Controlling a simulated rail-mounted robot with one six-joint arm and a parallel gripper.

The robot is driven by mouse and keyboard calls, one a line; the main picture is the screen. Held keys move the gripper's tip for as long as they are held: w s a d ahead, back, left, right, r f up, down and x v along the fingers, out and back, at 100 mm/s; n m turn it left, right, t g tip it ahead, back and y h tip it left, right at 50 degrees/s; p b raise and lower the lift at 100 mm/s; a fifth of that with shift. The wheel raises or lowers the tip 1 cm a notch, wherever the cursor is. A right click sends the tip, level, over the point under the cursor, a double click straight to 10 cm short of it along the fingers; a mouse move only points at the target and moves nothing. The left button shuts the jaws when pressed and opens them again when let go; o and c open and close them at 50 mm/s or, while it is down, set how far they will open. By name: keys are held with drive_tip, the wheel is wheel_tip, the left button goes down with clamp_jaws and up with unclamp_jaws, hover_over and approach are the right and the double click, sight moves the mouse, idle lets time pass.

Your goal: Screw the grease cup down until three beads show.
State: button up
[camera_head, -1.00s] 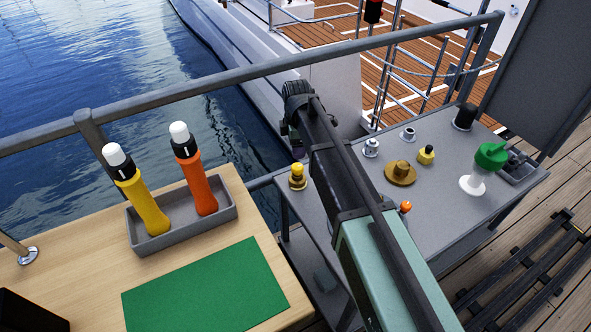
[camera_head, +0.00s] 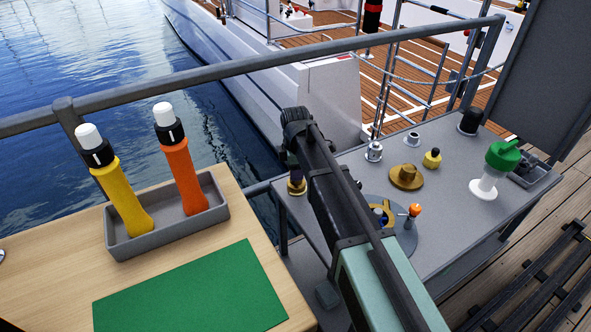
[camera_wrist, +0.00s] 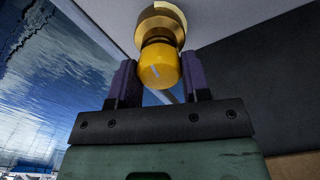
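The grease cup appears to be the yellow cap (camera_wrist: 160,66) on a brass base in the wrist view. In the head view a purple fingertip (camera_head: 296,172) covers the cap. Only the brass base (camera_head: 297,188) shows there, at the left edge of the grey bench. No beads can be made out.
A rail (camera_head: 250,72) runs behind. Two torches stand in a grey tray (camera_head: 168,240).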

drive_tip(key=shift+c, duration=0.9)
drive_tip(key=shift+m, duration=0.3)
